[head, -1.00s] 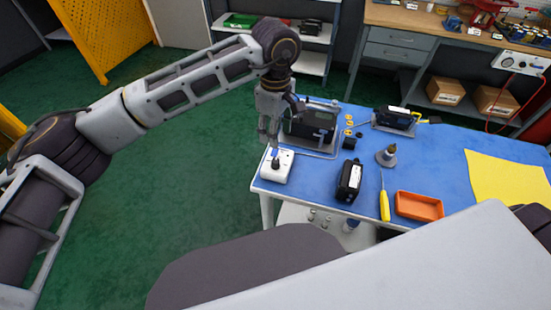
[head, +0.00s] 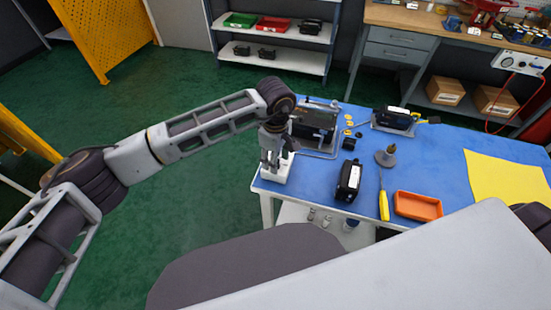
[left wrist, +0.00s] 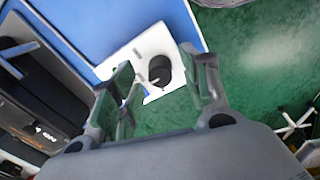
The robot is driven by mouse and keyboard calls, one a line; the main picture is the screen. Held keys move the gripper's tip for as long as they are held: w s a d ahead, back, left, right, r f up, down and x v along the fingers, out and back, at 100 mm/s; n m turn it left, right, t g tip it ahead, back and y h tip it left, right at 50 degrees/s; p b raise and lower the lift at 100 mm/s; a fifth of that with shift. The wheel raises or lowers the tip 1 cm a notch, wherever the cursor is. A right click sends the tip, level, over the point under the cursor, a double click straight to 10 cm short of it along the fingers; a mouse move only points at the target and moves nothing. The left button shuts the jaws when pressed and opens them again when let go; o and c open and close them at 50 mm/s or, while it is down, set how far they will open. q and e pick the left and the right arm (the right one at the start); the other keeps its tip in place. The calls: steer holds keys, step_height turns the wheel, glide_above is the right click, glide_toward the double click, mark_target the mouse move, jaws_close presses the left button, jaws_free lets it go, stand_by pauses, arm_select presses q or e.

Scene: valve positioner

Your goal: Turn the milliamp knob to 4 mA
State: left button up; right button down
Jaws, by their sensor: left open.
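The white milliamp box (head: 282,174) stands at the left front corner of the blue table. In the left wrist view, the white box (left wrist: 140,52) carries a round black knob (left wrist: 160,69) with a pale pointer line. My left gripper (head: 272,163) is directly over the box and hides most of its top in the head view. In the left wrist view the left gripper (left wrist: 163,85) is open, with its fingers apart on either side of the knob in the picture. I cannot tell whether they touch it. My right gripper is not in view.
A dark positioner on a metal bracket (head: 318,123) stands just behind the box. A black device (head: 348,181), a yellow screwdriver (head: 384,204), an orange tray (head: 417,206) and a grey conical part (head: 386,156) lie to the right. Green floor is open at left.

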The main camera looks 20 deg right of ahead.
arm_select(q)
steer(key=shift+f, duration=0.35)
jaws_close()
